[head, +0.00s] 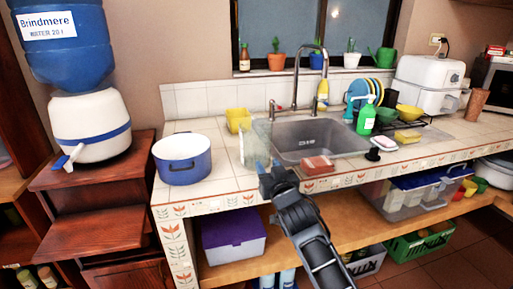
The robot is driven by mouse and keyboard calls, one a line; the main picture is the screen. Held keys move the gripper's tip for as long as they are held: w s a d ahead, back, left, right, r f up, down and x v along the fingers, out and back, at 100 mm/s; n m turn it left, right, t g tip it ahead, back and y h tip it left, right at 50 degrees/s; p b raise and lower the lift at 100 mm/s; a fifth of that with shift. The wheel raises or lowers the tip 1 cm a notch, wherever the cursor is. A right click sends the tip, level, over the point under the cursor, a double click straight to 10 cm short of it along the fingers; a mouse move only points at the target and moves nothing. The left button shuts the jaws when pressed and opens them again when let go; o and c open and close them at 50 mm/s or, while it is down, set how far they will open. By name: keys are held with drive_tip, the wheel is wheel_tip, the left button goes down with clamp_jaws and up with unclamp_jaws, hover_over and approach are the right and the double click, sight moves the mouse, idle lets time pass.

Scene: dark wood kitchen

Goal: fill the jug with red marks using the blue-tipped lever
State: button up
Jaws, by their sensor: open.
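The water dispenser (90,125) stands at the left on a dark wooden stand, with a blue bottle (65,55) on top. Its white lever with a blue tip (66,160) sticks out low at its front left. A clear, see-through vessel (254,142) stands on the tiled counter just left of the sink; it looks like the jug, but I cannot make out red marks on it. My gripper (268,168) is open in front of this vessel, near the counter's front edge. It hides the vessel's lower part, and I cannot tell whether they touch.
A blue pot (182,158) stands on the counter between dispenser and vessel. A yellow container (238,120) is behind the vessel. The sink (320,140), a red sponge-like block (317,165) and a green bottle (366,117) are to the right. The stand's lower step (95,235) is bare.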

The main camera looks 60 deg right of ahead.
sight(264, 159)
drive_tip(key=p+x, duration=0.1)
drive_tip(key=x, duration=0.1)
drive_tip(key=p+x, duration=0.1)
drive_tip(key=x, duration=0.1)
drive_tip(key=shift+w+d+r, duration=0.1)
drive_tip(key=shift+d+r, duration=0.1)
drive_tip(key=shift+r, duration=0.05)
drive_tip(key=shift+w+d+f, duration=0.15)
drive_tip(key=shift+w+d, duration=0.2)
drive_tip(key=shift+d, duration=0.05)
drive_tip(key=shift+c, duration=0.4)
clamp_jaws()
